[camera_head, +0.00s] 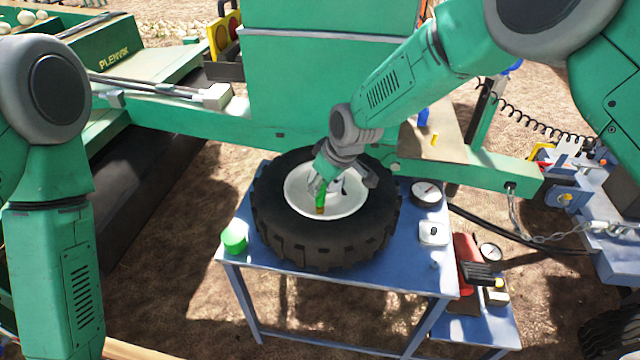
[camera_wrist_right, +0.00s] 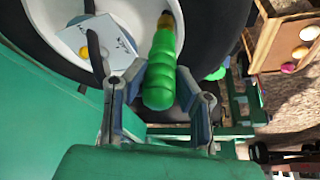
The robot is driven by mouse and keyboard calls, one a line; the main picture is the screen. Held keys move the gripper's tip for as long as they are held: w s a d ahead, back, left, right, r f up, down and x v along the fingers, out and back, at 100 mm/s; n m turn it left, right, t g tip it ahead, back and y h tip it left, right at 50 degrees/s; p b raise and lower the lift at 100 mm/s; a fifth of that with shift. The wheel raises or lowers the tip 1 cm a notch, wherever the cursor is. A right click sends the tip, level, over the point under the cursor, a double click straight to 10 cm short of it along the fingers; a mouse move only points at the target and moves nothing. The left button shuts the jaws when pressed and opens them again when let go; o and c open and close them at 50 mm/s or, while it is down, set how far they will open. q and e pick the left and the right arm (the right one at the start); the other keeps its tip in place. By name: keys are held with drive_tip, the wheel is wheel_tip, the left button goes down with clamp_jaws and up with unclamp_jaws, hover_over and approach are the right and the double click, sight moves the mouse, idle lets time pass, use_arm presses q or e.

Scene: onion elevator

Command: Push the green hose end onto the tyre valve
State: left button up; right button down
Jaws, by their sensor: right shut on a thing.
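The tyre (camera_head: 285,240) lies flat on a blue table, its white rim (camera_head: 350,208) facing up. My right gripper (camera_head: 325,185) reaches down over the rim and is shut on the green hose end (camera_head: 321,197). In the right wrist view the green hose end (camera_wrist_right: 162,75) is a ribbed grip between the two fingers, with a brass tip (camera_wrist_right: 165,18) pointing away toward the rim. I cannot make out the tyre valve, or whether the tip touches it. My left gripper is out of view; only my left arm shows.
The blue table (camera_head: 365,275) also bears a green cylinder (camera_head: 234,240), a round gauge (camera_head: 426,194) and a small white box (camera_head: 433,233). A green machine beam (camera_head: 200,118) runs behind the tyre. A red device (camera_head: 466,255) stands on a lower shelf at right.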

drive_tip(key=shift+f+b, duration=0.3)
drive_tip(key=shift+f, duration=0.3)
drive_tip(key=c, duration=1.2)
unclamp_jaws()
drive_tip(key=o, duration=0.4)
drive_tip(key=shift+c, duration=0.2)
drive_tip(key=shift+r, duration=0.1)
drive_tip(key=shift+r+p, duration=2.65)
drive_tip(key=shift+r, duration=0.8)
drive_tip(key=shift+f, duration=0.1)
